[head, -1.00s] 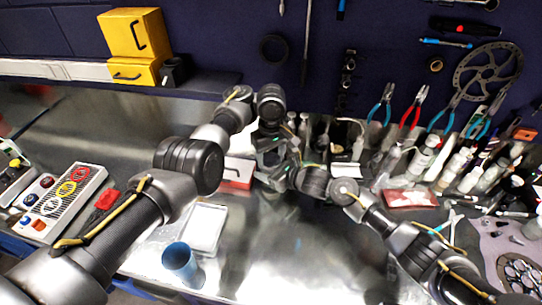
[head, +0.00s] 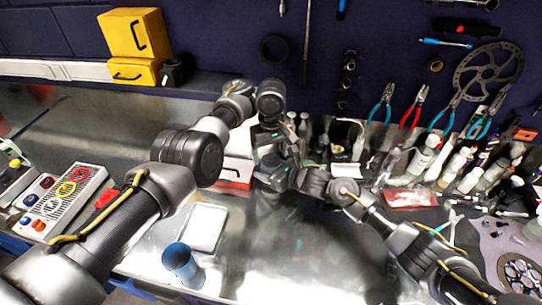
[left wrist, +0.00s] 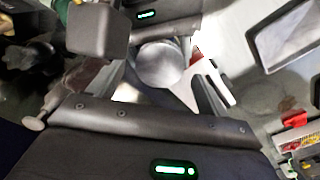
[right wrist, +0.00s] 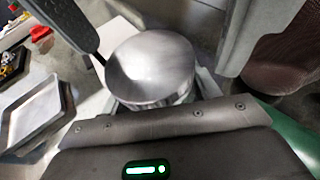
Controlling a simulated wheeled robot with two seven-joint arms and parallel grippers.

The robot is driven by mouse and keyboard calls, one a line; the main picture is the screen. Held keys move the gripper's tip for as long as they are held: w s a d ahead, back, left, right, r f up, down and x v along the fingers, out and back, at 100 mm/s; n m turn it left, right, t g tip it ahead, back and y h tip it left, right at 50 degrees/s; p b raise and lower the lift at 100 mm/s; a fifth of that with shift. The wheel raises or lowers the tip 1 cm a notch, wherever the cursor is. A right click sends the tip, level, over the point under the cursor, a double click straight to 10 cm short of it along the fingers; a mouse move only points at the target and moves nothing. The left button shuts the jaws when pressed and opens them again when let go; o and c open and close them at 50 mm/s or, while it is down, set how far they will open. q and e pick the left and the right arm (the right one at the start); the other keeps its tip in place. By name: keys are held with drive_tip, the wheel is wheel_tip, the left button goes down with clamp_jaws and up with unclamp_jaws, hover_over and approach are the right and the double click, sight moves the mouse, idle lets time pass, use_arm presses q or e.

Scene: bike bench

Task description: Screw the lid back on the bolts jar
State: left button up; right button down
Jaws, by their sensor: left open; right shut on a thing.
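The silver round lid (right wrist: 150,65) sits level at the jar's mouth, between the two grippers. It also shows in the left wrist view (left wrist: 160,62). The bolts jar (right wrist: 207,84) is mostly hidden beneath the lid and behind the grippers; only a pale, glassy edge shows. My right gripper (head: 282,170) is shut on the jar. My left gripper (head: 268,142) is open close to the lid, its fingers apart on either side of it. I cannot tell whether the thread is engaged. In the head view the arms hide both lid and jar.
A shallow metal tray (head: 221,229) and a blue cup (head: 183,263) stand in front on the bench. Several bottles (head: 424,155) crowd the right back. A button panel (head: 66,200) lies left. The front middle is clear.

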use_arm(q)
drive_tip(key=shift+r, duration=1.5)
drive_tip(key=shift+c, duration=0.4)
drive_tip(key=d+r, duration=0.1)
drive_tip(key=r+h, duration=0.1)
drive_tip(key=shift+s+d+r, duration=0.15)
drive_tip(key=shift+d+r, duration=0.15)
drive_tip(key=shift+d, duration=0.1)
drive_tip(key=shift+a+r+n, duration=0.1)
drive_tip(key=shift+r+n, duration=0.25)
drive_tip(key=shift+n, duration=0.15)
drive_tip(key=shift+a+r+n, duration=0.1)
drive_tip(key=shift+a+n, duration=0.2)
drive_tip(key=shift+a, duration=0.1)
use_arm(e)
drive_tip(key=shift+r, duration=0.1)
use_arm(q)
drive_tip(key=shift+a+y, duration=0.35)
drive_tip(key=shift+y, duration=0.15)
drive_tip(key=shift+f, duration=4.05)
drive_tip(key=shift+c, duration=0.4)
